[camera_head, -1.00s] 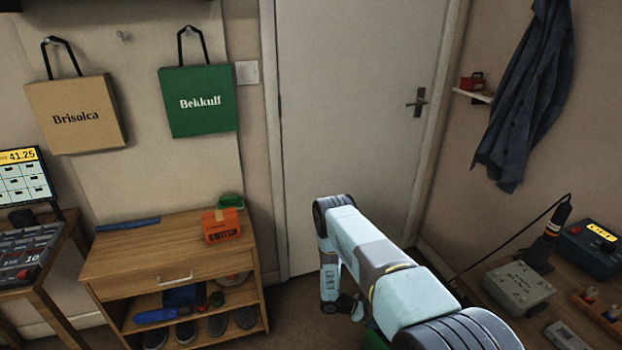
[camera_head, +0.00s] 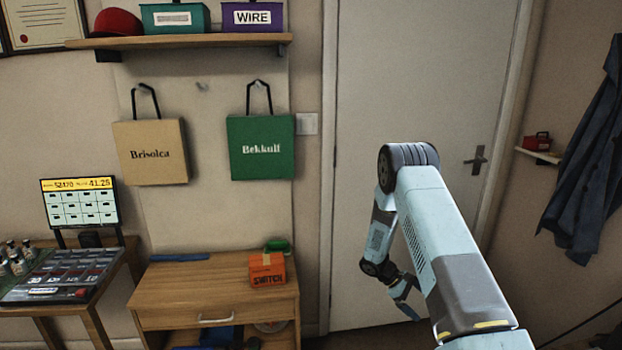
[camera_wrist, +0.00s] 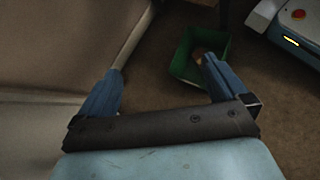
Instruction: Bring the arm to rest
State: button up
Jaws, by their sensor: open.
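My arm is raised and bent in front of the closed white door (camera_head: 425,90) in the head view. My gripper (camera_head: 410,300) hangs low at its end, partly hidden behind the forearm. In the wrist view my gripper (camera_wrist: 160,70) has its two blue fingers wide apart with nothing between them. Below it is the brown floor (camera_wrist: 160,95), with a green bin (camera_wrist: 185,62) just beyond the right finger.
A wooden cabinet (camera_head: 175,290) with an orange box (camera_head: 268,270) stands left of the arm. A shelf (camera_head: 180,41) is above two hanging bags. A blue coat (camera_head: 590,170) hangs at the right. My base shows at the wrist view's upper right.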

jog(key=s+a+r+m+t+y, duration=0.1)
jog(key=s+a+r+m+y, duration=0.15)
jog(key=r, duration=0.95)
jog(key=s+a+r+m+t+y, duration=0.1)
jog(key=s+r, duration=0.3)
jog(key=r, duration=0.7)
jog(key=s+a+r+m+t+y, duration=0.1)
jog(key=s+a+r+m, duration=0.15)
jog(key=r, duration=0.95)
jog(key=s+a+r+m+t+y, duration=0.1)
jog(key=s+a+r+t, duration=0.1)
jog(key=s+r, duration=0.3)
jog(key=s+a+r+m+t+y, duration=0.1)
jog(key=s+r, duration=0.4)
jog(key=s, duration=0.8)
jog(key=s+a+r+m+t+y, duration=0.1)
jog(key=s+a+r+t+y, duration=0.2)
jog(key=s, duration=0.6)
jog(key=shift+a+r+t, duration=0.3)
jog(key=shift+a+r, duration=0.05)
jog(key=shift+r, duration=0.7)
